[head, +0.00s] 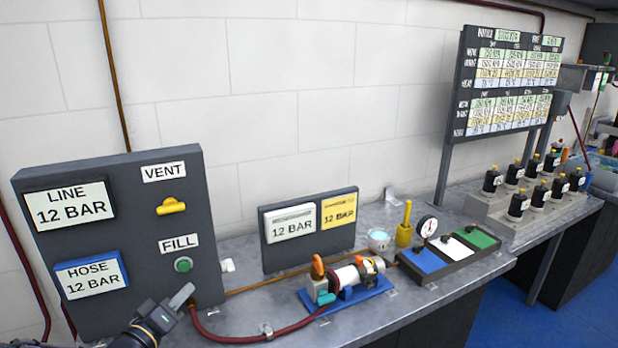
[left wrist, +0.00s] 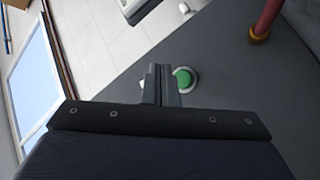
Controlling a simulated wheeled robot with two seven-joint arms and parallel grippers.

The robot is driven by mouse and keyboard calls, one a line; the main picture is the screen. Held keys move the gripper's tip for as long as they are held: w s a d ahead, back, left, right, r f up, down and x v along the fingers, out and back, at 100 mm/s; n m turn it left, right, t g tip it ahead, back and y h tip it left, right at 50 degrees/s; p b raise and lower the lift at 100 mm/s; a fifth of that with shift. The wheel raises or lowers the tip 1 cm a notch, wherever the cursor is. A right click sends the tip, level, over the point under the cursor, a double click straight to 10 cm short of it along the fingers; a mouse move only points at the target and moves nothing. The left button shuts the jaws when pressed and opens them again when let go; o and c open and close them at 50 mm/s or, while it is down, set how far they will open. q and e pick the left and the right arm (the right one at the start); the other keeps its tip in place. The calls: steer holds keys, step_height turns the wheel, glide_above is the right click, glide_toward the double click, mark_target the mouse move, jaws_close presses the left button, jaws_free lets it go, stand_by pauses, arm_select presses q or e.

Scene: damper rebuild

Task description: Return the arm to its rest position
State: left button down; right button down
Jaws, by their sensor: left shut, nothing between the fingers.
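My left gripper (head: 182,296) is at the lower left of the head view, in front of the lower part of the dark grey panel (head: 115,235). In the left wrist view the left gripper (left wrist: 161,82) has its fingers together with nothing between them. The green FILL button (head: 183,265) sits on the panel just above the fingertips in the head view. In the wrist view the green button (left wrist: 183,79) appears right beside the fingers; I cannot tell whether they touch. My right gripper is in neither view.
The panel also has a yellow VENT handle (head: 171,206) and LINE and HOSE 12 BAR signs. A red hose (head: 235,338) runs along the bench to a clamped damper (head: 345,280) on a blue base. A three-colour tray (head: 450,256) and several black cylinders stand farther right.

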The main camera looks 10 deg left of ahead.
arm_select(q)
steer(key=s+d+m+g, duration=0.1)
steer(key=s+d+g, duration=0.3)
steer(key=s, duration=0.5)
steer(key=s+d+m+g, duration=0.2)
steer(key=s+d+g, duration=0.2)
steer(key=s, duration=0.5)
steer(key=s+d+f+m+g, duration=0.1)
steer(key=s+d+m+g, duration=0.1)
steer(key=s, duration=0.6)
steer(key=shift+s+d+g, duration=0.4)
steer(key=shift+d+g, duration=0.5)
steer(key=shift+g, duration=0.1)
steer(key=shift+a, duration=0.1)
